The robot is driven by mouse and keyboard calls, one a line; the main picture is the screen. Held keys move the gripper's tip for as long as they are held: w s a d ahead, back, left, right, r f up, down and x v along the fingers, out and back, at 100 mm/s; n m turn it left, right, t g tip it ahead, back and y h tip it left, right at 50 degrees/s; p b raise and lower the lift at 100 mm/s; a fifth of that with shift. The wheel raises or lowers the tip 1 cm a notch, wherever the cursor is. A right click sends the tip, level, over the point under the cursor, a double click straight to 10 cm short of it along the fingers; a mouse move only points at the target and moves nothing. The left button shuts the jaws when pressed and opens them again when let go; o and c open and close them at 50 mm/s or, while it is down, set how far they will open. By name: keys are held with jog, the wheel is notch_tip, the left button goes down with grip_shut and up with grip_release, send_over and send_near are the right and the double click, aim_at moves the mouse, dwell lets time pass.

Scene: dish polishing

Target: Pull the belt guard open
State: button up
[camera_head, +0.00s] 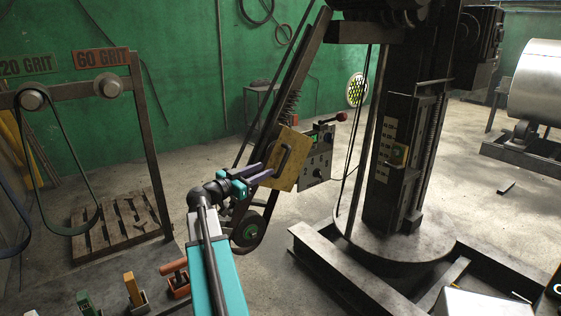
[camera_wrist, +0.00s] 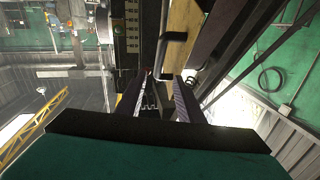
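The belt guard (camera_head: 300,170) is a yellow plate on the slanted belt arm, with a dark handle (camera_head: 285,156) on its face. In the wrist view, the yellow guard (camera_wrist: 184,20) and its dark handle (camera_wrist: 166,50) are at the top centre, ahead of my fingers. My gripper (camera_head: 268,175) is at the guard's lower left in the head view, close to the handle. Its two purple-grey fingers are apart in the wrist view (camera_wrist: 160,78), with nothing clearly held between them. I cannot tell whether a fingertip touches the guard.
A thick dark column (camera_head: 395,160) on a round base stands further right. A pallet (camera_head: 112,222) and a belt rack (camera_head: 150,150) are at left.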

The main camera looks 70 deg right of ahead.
aim_at(282, 161)
jog(key=p+x, duration=0.3)
jog(key=x, duration=0.7)
jog(key=shift+r+p, duration=0.1)
jog(key=shift+p, duration=0.3)
jog(key=shift+a, duration=0.1)
grip_shut()
